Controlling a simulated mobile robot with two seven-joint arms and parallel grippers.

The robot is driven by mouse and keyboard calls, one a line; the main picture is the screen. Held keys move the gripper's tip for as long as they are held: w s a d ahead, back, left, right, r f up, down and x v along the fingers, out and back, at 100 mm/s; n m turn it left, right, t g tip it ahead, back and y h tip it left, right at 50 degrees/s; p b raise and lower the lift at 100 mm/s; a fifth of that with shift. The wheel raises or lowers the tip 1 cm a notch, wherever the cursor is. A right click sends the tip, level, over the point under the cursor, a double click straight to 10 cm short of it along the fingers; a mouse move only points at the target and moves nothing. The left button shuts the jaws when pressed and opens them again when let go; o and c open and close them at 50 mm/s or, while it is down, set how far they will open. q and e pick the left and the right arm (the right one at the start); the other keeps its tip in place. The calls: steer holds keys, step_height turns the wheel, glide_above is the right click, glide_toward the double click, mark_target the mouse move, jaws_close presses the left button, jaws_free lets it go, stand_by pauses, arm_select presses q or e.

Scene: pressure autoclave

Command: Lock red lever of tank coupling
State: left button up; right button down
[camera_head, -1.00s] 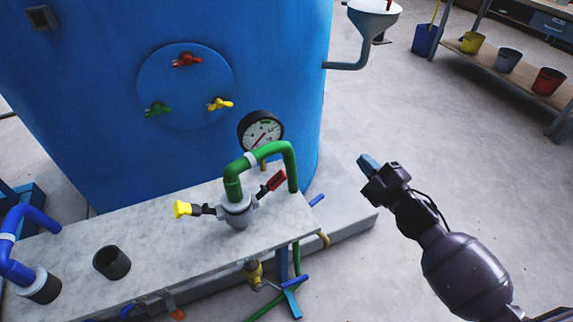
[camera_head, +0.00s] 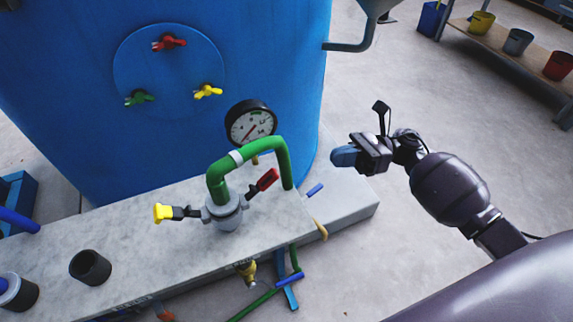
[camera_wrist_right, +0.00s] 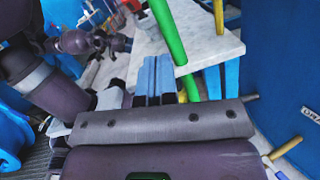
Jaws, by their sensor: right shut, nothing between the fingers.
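The tank coupling (camera_head: 223,209) is a grey fitting on the pale slab, under a bent green pipe (camera_head: 281,160). Its red lever (camera_head: 263,181) sticks up and out to the right, beside the pipe's far leg. A yellow lever (camera_head: 165,212) points left. My right gripper (camera_head: 342,156) is shut and empty, right of the coupling and apart from the red lever. Its blue fingertips (camera_wrist_right: 153,78) are together in the right wrist view, in front of a green pipe (camera_wrist_right: 170,32). The red lever cannot be made out there. My left gripper (camera_wrist_right: 118,43) seems to show small and dark, with its jaws unclear.
A pressure gauge (camera_head: 251,123) stands behind the coupling. The blue tank (camera_head: 270,60) rises behind the slab (camera_head: 150,253). A dark open pipe socket (camera_head: 90,267) is at the left. Open floor (camera_head: 420,110) lies beyond my right arm; a shelf with buckets is at upper right.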

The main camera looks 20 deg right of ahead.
steer(key=s+n+g, duration=0.2)
steer(key=n, duration=0.1)
steer(key=shift+a+f+n, duration=0.1)
steer(key=shift+f+n, duration=0.05)
steer(key=shift+n, duration=0.15)
steer(key=p, duration=0.1)
glide_toward(264, 181)
step_height(264, 181, down, 2)
steer(key=a, duration=0.2)
steer(key=a+r+p, duration=0.1)
steer(key=a+r, duration=0.1)
steer(key=a, duration=0.1)
steer(key=shift+w+r, duration=0.15)
steer(key=shift+r, duration=0.15)
steer(key=shift+d, duration=0.1)
